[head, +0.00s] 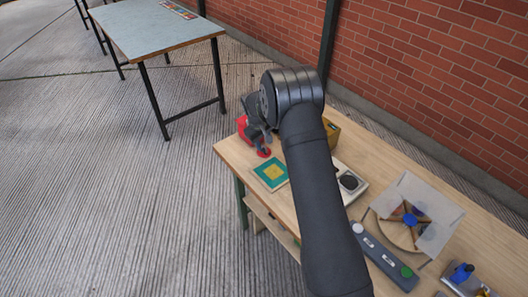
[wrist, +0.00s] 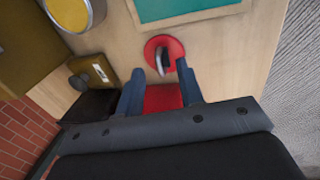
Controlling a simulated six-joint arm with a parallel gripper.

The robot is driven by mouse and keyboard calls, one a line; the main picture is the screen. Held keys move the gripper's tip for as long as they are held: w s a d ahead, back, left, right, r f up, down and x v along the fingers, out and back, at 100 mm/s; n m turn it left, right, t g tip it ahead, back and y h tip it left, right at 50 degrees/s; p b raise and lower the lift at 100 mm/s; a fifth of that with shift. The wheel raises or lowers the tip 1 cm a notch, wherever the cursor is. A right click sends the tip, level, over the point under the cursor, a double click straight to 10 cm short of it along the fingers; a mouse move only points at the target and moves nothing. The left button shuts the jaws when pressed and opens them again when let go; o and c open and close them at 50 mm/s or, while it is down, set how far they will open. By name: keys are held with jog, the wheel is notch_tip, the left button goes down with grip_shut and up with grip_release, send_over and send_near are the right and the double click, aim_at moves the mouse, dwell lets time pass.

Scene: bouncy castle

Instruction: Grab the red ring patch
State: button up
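The red ring patch (wrist: 152,43) lies flat on the wooden table, just beyond my fingertips in the wrist view. A dark and pale shape shows at its centre; I cannot tell what it is. In the head view the red ring patch (head: 264,153) is small, just below my gripper (head: 259,135). In the wrist view my gripper (wrist: 160,69) has its two blue-grey fingers spread apart. The right fingertip reaches close to the ring's lower edge. A red block-like thing (wrist: 163,98) shows between the fingers, and I cannot tell whether they touch it.
A yellow-brown box (head: 332,131) stands behind my arm. A white device (head: 349,183), a wheel-like stand (head: 408,220) and a grey bar (head: 385,257) occupy the table's right. The table's left edge is close.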

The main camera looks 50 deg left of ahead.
aim_at(266, 152)
jog(key=shift+w+f, duration=0.2)
jog(key=shift+f, duration=0.85)
grip_shut()
jog(key=shift+d, duration=0.1)
